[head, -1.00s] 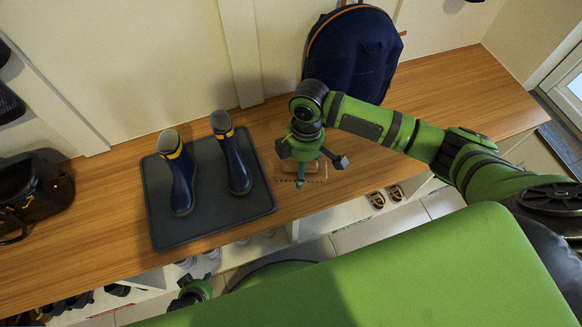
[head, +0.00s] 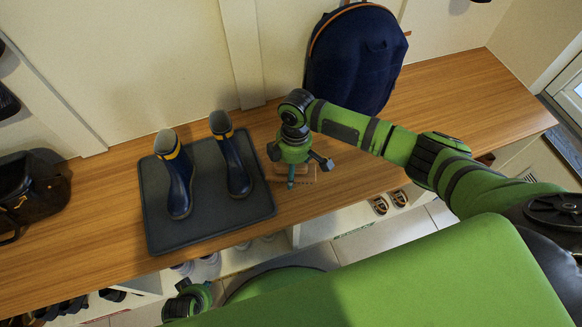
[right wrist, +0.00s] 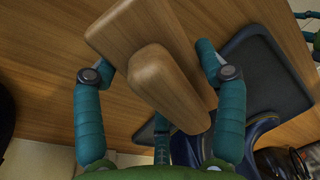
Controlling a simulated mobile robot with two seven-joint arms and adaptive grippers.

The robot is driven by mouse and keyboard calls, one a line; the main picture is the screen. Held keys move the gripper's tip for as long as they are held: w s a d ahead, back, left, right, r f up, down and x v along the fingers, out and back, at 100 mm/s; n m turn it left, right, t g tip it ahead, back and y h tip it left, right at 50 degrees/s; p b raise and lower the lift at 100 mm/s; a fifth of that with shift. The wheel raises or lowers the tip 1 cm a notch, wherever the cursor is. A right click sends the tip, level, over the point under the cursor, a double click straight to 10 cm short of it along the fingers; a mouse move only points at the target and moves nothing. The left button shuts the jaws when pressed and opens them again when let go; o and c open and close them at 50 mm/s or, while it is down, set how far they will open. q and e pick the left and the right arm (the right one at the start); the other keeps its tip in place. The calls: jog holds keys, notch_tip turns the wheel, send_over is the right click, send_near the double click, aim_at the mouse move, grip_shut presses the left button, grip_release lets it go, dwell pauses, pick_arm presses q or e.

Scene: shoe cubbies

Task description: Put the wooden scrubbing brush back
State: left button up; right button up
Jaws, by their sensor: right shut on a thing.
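The wooden scrubbing brush (right wrist: 165,85) shows large in the right wrist view, a pale brown block with a raised grip, between the fingers of my right gripper (right wrist: 160,85). In the head view my right gripper (head: 293,172) points down over the wooden bench top (head: 100,222), just right of the dark boot mat (head: 215,218). It is shut on the brush, which is mostly hidden there behind the fingers. Whether the brush touches the bench is unclear. My left gripper (head: 188,300) is low at the bottom of the head view, below the bench edge; its fingers are not clear.
Navy boots (head: 179,180) with yellow bands stand on the mat. A faint rectangular outline (head: 312,173) surrounds the gripper's spot. A navy backpack (head: 355,65) leans on the wall behind. A dark bag (head: 28,190) sits far left. The bench is clear towards the right.

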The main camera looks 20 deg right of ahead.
pick_arm(q)
jog(key=shift+s, duration=0.2)
pick_arm(e)
jog(key=shift+f, duration=0.55)
jog(key=o, duration=1.6)
jog(key=shift+c, duration=0.2)
pick_arm(q)
jog(key=shift+w, duration=0.1)
jog(key=shift+r, duration=0.1)
pick_arm(e)
jog(key=shift+r, duration=0.1)
jog(key=shift+r, duration=0.4)
pick_arm(q)
jog(key=p, duration=0.1)
jog(key=w+f+t+p, duration=0.1)
jog(key=shift+w+a+p, duration=0.15)
jog(key=shift+a+p, duration=0.15)
jog(key=shift+p, duration=0.1)
pick_arm(e)
notch_tip(320, 180, up, 12)
jog(key=w+d, duration=0.1)
jog(key=shift+d, duration=0.1)
